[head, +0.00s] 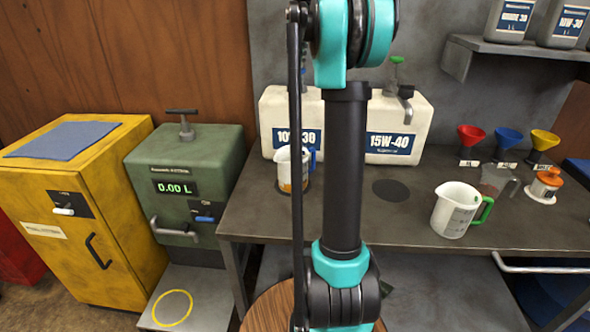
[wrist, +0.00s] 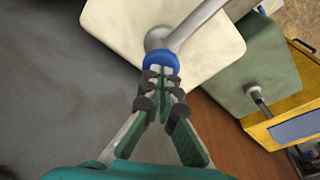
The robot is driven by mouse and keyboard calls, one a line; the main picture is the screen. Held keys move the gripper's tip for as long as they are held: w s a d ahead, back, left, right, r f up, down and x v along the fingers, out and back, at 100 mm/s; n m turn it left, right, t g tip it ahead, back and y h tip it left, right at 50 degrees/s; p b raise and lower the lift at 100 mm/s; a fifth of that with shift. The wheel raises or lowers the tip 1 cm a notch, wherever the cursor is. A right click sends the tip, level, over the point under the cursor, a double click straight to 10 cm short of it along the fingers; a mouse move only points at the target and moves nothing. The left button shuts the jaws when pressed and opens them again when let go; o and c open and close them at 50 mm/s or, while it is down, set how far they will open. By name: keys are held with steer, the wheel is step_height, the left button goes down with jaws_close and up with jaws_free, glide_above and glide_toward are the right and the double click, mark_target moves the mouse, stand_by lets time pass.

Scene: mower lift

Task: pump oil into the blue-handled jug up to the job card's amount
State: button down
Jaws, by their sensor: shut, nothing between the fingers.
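The blue-handled jug (head: 291,170) stands upright on the bench before the left cream drum (head: 272,108), labelled 10W-30. It shows an amber band low on its side; my arm hides part of it. In the wrist view my gripper (wrist: 161,74) is shut and empty, its fingertips at the blue pump top (wrist: 161,60) on a cream drum (wrist: 120,20). They look touching or very close; I cannot tell which. No job card is readable.
The 15W-40 drum (head: 413,125) has a green-topped pump (head: 397,72). A green-handled jug (head: 455,211), funnels (head: 508,137) and an orange-topped container (head: 545,184) stand right. A green cabinet (head: 182,180) reads 0.00 L beside a yellow cabinet (head: 75,215). A dark disc (head: 391,190) lies clear on the bench.

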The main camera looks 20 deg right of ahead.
steer(key=shift+r, duration=3.25)
steer(key=shift+r, duration=3)
